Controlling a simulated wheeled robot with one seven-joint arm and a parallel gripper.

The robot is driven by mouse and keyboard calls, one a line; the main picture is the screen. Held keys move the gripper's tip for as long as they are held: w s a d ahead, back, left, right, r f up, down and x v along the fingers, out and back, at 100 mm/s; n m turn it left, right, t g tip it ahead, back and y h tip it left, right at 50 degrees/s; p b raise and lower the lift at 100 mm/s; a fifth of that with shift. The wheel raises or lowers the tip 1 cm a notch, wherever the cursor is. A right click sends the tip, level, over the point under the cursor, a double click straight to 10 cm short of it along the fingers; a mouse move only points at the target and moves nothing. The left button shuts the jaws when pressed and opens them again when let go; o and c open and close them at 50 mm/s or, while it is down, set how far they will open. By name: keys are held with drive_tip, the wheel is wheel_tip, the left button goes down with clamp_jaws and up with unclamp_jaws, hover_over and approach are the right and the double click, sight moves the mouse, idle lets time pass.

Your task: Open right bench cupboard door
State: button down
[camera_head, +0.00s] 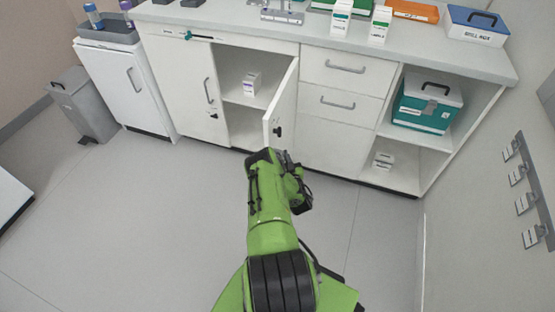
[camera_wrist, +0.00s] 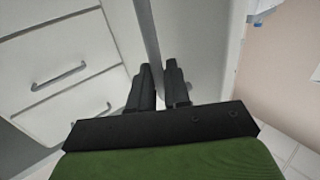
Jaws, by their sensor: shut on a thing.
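The right bench cupboard door (camera_head: 284,104) is white and stands well open, swung out toward me from the bench. A grey handle with a dark spot below it (camera_head: 278,128) shows near its free edge. My gripper (camera_head: 281,153) is at the lower free end of this door in the head view. In the wrist view, the two black fingers (camera_wrist: 160,72) are close together on either side of the door's edge (camera_wrist: 148,35) and are shut on the door. The fingertips' exact contact is partly hidden.
The open cupboard shows a shelf with a small white box (camera_head: 252,83). The left cupboard door (camera_head: 186,88) is closed. Drawers (camera_head: 343,85) are right of the opening, then open shelves with a teal case (camera_head: 426,103). A grey bin (camera_head: 83,105) stands left. The floor is clear.

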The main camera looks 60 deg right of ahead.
drive_tip(key=shift+d+r, duration=0.25)
drive_tip(key=shift+r, duration=0.05)
drive_tip(key=c, duration=1.3)
unclamp_jaws()
drive_tip(key=shift+d, duration=0.1)
drive_tip(key=shift+o, duration=0.2)
drive_tip(key=shift+w+f, duration=0.1)
drive_tip(key=shift+f, duration=0.1)
drive_tip(key=shift+f, duration=0.1)
